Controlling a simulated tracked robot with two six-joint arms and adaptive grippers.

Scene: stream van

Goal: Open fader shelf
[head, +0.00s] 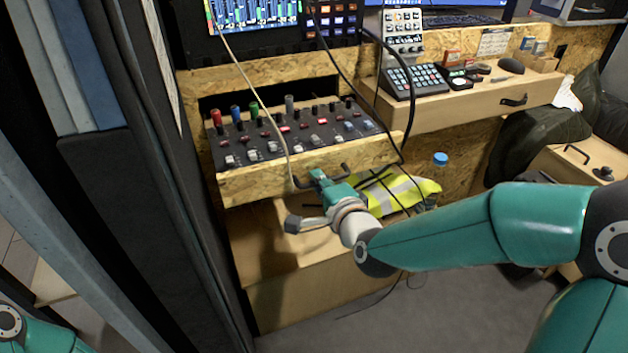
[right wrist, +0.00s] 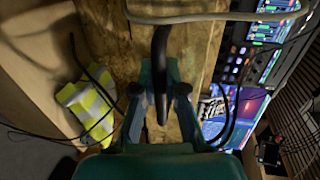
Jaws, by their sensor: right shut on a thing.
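The fader shelf (head: 250,184) has a chipboard front and carries a dark panel of knobs and faders (head: 300,130). It stands out from the chipboard wall, with a dark opening behind it. My right gripper (head: 320,180) is at the front, shut on the dark bar handle (head: 343,169). In the right wrist view the handle (right wrist: 160,60) runs between the two fingers of the gripper (right wrist: 160,97), which hide part of it. A light cable (head: 277,125) hangs over the panel and front. My left gripper is out of view.
A yellow hi-vis vest (head: 405,190) lies below the shelf at right, near a blue-capped bottle (head: 440,159). A wooden desk drawer (head: 480,110) with keypads is at right. Black cables (head: 409,80) hang close to the shelf's right end. A dark cabinet (head: 120,190) stands close at left.

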